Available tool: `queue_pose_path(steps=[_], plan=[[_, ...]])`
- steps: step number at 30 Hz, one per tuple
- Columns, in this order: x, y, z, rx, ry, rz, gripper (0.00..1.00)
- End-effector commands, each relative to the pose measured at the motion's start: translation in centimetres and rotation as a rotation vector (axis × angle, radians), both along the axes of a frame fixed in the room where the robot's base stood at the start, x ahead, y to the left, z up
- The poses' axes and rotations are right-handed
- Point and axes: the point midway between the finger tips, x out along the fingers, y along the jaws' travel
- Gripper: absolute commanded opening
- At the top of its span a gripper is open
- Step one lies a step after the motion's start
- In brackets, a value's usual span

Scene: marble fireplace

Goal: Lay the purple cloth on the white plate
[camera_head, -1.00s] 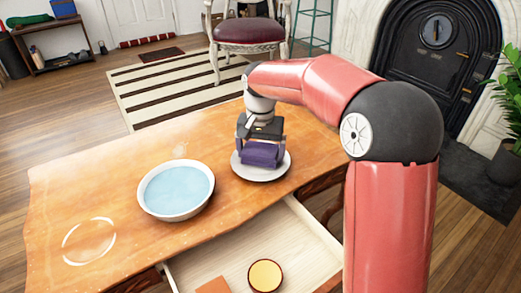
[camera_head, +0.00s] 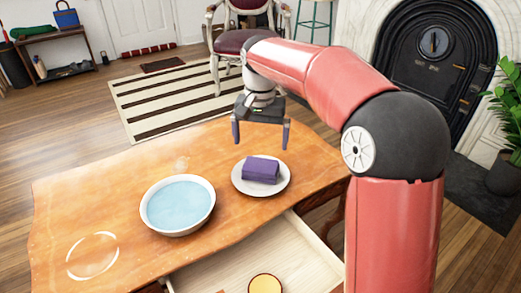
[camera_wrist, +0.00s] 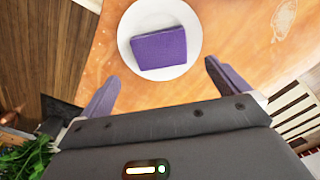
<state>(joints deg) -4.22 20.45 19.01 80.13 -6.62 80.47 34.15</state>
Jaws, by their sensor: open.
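The purple cloth (camera_head: 261,169) is a folded block lying on the white plate (camera_head: 243,185) on the wooden table. In the wrist view the cloth (camera_wrist: 159,49) rests within the rim of the plate (camera_wrist: 160,7), nothing touching it. My gripper (camera_head: 260,143) is open and empty above the plate, its two fingers wide apart and clear of the cloth. The fingers of my gripper (camera_wrist: 160,92) also show in the wrist view, on either side below the plate.
A white bowl of blue liquid (camera_head: 177,204) stands left of the plate. An open drawer (camera_head: 300,255) at the table's front holds a round yellow item (camera_head: 265,284). The left part of the wooden table (camera_head: 70,200) is clear. A chair (camera_head: 240,40) stands behind.

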Motion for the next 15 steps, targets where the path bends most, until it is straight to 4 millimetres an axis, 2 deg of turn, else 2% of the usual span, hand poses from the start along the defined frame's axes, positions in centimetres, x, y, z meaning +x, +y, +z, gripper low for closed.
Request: queue_pose_path(steps=[1, 4, 12, 15], plan=[[0.1, 0.0, 1.1, 0.001, -0.002, 0.000, 1.00], [0.1, 0.0, 2.1, 0.001, -0.001, 0.000, 1.00], [-0.1, -0.1, 2.8, -0.001, -0.002, 0.001, 1.00], [-1.1, -0.8, 3.4, -0.007, -0.024, 0.011, 1.00]])
